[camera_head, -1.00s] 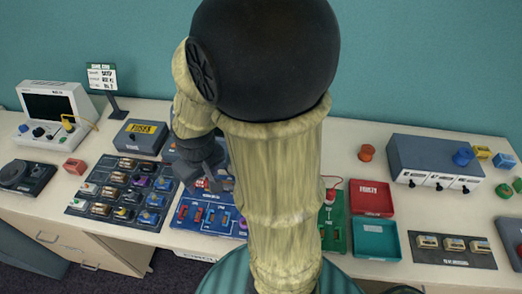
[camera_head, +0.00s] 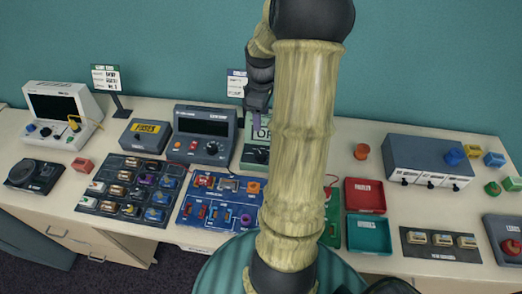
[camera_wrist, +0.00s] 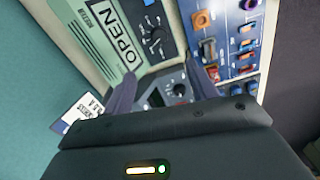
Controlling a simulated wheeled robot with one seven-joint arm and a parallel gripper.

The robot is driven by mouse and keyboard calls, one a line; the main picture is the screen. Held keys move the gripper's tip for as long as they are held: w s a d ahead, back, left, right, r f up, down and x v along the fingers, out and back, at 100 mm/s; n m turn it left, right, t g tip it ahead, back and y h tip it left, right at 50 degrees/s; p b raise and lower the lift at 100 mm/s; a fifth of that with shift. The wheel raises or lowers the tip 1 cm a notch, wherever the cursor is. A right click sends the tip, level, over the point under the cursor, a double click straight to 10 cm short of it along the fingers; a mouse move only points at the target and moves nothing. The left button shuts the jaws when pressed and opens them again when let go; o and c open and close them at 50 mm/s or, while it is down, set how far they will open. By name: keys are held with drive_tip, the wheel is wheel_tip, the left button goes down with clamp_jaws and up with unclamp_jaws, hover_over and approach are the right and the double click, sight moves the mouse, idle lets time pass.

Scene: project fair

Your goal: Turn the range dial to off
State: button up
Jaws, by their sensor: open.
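A dark grey meter (camera_head: 205,125) with a display stands at the back of the table, with a round dial (camera_head: 212,147) on its front. This dial also shows in the wrist view (camera_wrist: 180,89), between my fingers. To its right is a green box (camera_head: 247,152) marked OPEN, partly hidden by my arm. In the wrist view the green box (camera_wrist: 98,45) has a dark dial (camera_wrist: 153,36) with marks around it. No label tells me which is the range dial, and I cannot read either setting. My gripper (camera_head: 257,115) is open and empty above the green box; its fingers (camera_wrist: 165,82) show in the wrist view.
A blue board (camera_head: 218,207) with several parts lies in front of the meter. A FUSES box (camera_head: 145,136) stands left of it. A red tray (camera_head: 365,196) and a teal tray (camera_head: 367,233) lie right of my arm. A small sign stands behind my gripper.

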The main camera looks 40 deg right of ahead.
sight(261, 154)
wheel_tip(261, 154, down, 17)
drive_tip(key=shift+f+p, duration=0.2)
drive_tip(key=shift+p, duration=0.9)
drive_tip(key=c, duration=1)
